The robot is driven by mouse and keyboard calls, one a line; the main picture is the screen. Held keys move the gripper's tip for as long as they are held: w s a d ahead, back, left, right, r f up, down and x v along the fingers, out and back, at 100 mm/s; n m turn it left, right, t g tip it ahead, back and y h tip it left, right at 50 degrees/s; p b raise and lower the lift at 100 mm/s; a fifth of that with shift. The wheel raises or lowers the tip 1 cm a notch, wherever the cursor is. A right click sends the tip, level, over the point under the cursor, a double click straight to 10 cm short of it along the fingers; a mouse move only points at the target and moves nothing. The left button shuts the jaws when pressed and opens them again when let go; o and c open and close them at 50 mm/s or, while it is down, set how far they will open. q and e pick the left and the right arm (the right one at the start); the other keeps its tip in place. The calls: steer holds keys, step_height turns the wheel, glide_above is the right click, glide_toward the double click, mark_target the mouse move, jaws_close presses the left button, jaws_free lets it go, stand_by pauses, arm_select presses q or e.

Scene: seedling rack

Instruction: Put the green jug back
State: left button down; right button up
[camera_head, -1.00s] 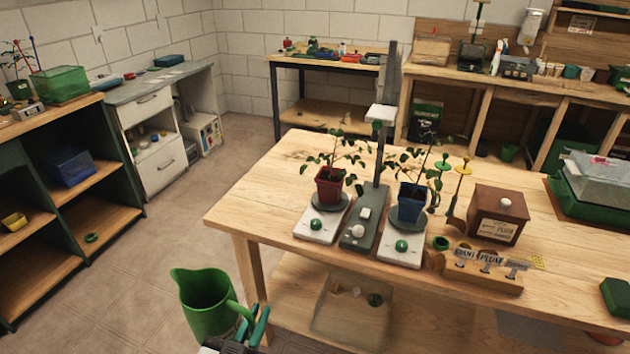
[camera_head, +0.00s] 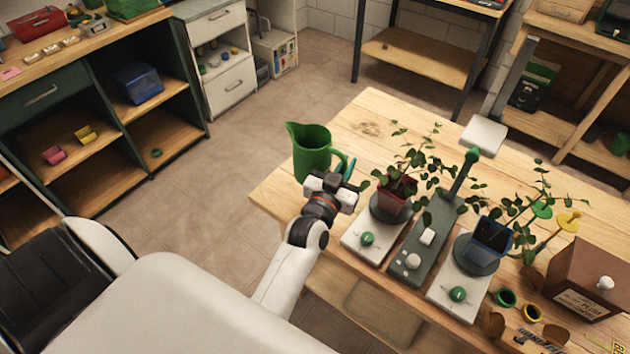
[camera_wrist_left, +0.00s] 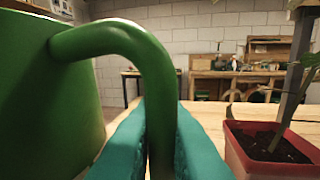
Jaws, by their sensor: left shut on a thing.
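The green jug (camera_head: 311,150) is upright at the left edge of the wooden table (camera_head: 372,121) in the head view. I cannot tell whether its base touches the tabletop. My left gripper (camera_head: 346,172) is shut on the jug's handle, from the right of the jug's body. In the left wrist view the teal fingers (camera_wrist_left: 160,143) close around the lower part of the handle (camera_wrist_left: 152,60), with the jug's body (camera_wrist_left: 45,95) at the left. My right gripper is not in view.
A plant in a red pot (camera_head: 393,204) stands close to the right of my gripper, on a white-and-grey scale base. A blue pot (camera_head: 488,243), a grey post and a brown box (camera_head: 592,277) are further right.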

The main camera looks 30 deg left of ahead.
arm_select(q)
steer(key=f, duration=0.3)
steer(key=w+f, duration=0.1)
steer(key=f, duration=0.5)
steer(key=shift+w+a+f, duration=0.15)
steer(key=shift+w+a, duration=0.05)
steer(key=shift+w, duration=0.15)
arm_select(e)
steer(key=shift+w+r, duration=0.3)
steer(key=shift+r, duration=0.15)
arm_select(q)
steer(key=shift+f, duration=0.15)
steer(key=c, duration=1.5)
jaws_free()
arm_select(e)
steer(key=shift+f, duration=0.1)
